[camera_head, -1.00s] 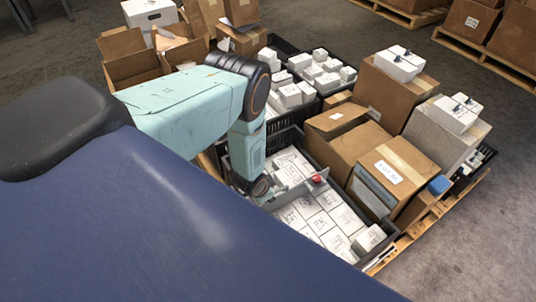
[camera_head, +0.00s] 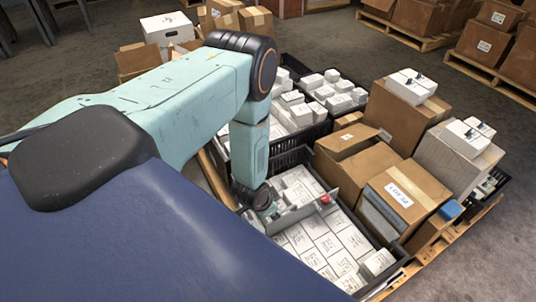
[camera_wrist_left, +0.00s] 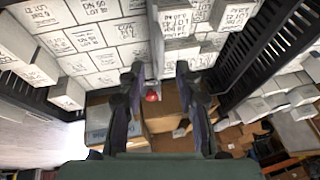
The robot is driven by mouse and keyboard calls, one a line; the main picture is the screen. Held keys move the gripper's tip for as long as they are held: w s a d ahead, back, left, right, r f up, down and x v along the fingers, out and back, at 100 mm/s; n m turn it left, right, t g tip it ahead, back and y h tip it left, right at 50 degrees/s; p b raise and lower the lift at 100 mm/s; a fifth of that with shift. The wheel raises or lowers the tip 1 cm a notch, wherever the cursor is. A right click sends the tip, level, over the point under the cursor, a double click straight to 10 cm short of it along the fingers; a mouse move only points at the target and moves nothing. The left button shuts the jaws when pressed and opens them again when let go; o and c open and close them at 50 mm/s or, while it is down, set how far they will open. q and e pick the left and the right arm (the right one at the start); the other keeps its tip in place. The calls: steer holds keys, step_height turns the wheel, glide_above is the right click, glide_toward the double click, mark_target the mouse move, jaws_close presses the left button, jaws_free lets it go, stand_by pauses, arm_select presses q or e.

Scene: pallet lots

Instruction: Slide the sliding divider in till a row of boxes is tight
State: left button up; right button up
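The sliding divider (camera_head: 300,212) is a thin grey panel across a black crate (camera_head: 398,268) of white labelled boxes. A red knob (camera_head: 325,198) sits at its right end. Boxes (camera_head: 325,238) stand on its near side and more boxes (camera_head: 299,186) on its far side. My left gripper (camera_head: 262,204) reaches down to the divider's left part. In the left wrist view the gripper (camera_wrist_left: 158,78) has its fingers apart, with the divider (camera_wrist_left: 155,42) seen nearly edge-on between them and the red knob (camera_wrist_left: 152,97) below. Finger contact is unclear. My right gripper is not shown.
A second black crate of white boxes (camera_head: 322,92) stands behind. Brown cartons (camera_head: 404,198) crowd the right side, some with white boxes on top. Other cartons (camera_head: 168,30) stand at the back left. Open floor (camera_head: 495,265) lies at the right.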

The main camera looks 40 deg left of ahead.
arm_select(q)
steer(key=shift+v, duration=2.7)
steer(key=s+d+r+n+g+p, duration=0.1)
steer(key=s+r, duration=0.3)
steer(key=s, duration=0.4)
steer(key=s+d+r+n+g+p, duration=0.2)
steer(key=s+d+r+p, duration=0.1)
steer(key=s, duration=0.5)
steer(key=s+d+r+n+g+p, duration=0.2)
steer(key=s+d+r, duration=0.2)
steer(key=s, duration=0.4)
steer(key=shift+d+r+p, duration=0.25)
steer(key=shift+r+p, duration=0.1)
steer(key=shift+o, duration=0.4)
steer(key=shift+f, duration=0.1)
